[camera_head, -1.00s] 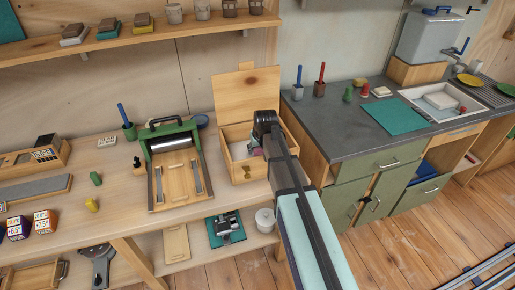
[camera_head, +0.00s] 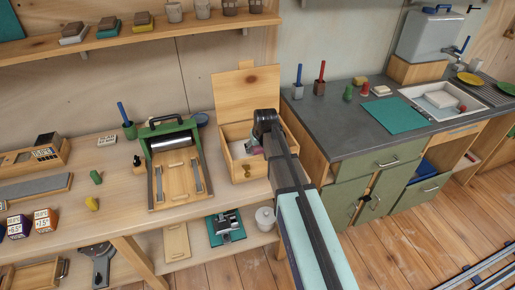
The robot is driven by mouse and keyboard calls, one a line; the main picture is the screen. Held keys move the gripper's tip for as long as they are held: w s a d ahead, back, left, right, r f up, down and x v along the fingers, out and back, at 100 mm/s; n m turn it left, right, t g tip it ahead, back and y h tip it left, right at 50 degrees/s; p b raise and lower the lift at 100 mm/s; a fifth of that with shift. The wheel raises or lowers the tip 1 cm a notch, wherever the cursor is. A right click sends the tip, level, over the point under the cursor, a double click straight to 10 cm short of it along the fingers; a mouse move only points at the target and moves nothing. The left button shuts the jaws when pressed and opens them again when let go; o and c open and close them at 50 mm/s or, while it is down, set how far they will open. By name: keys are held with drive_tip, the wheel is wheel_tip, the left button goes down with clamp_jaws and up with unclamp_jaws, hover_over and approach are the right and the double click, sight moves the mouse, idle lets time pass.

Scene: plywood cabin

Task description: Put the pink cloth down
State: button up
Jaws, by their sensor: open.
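An open wooden box (camera_head: 232,179) stands on the workbench with its lid (camera_head: 246,93) raised at the back. My gripper (camera_head: 250,147) points down into the box's right part, its jaws open. My own arm hides much of it. A small patch of pink (camera_head: 257,151) shows beside the gripper, inside the box; it looks like part of the pink cloth. Most of it is hidden, and I cannot tell whether it touches the fingers. A pale item (camera_head: 238,151) lies in the box to the left of the gripper.
A green-framed roller press (camera_head: 176,170) stands on the bench left of the box. The grey counter (camera_head: 345,135) with a teal mat (camera_head: 394,115) and a sink (camera_head: 440,101) is to the right. A lidded white pot (camera_head: 265,219) stands on the lower shelf below the box.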

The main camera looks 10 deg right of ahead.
drive_tip(key=b+v, duration=0.2)
drive_tip(key=v, duration=0.9)
drive_tip(key=shift+r, duration=0.25)
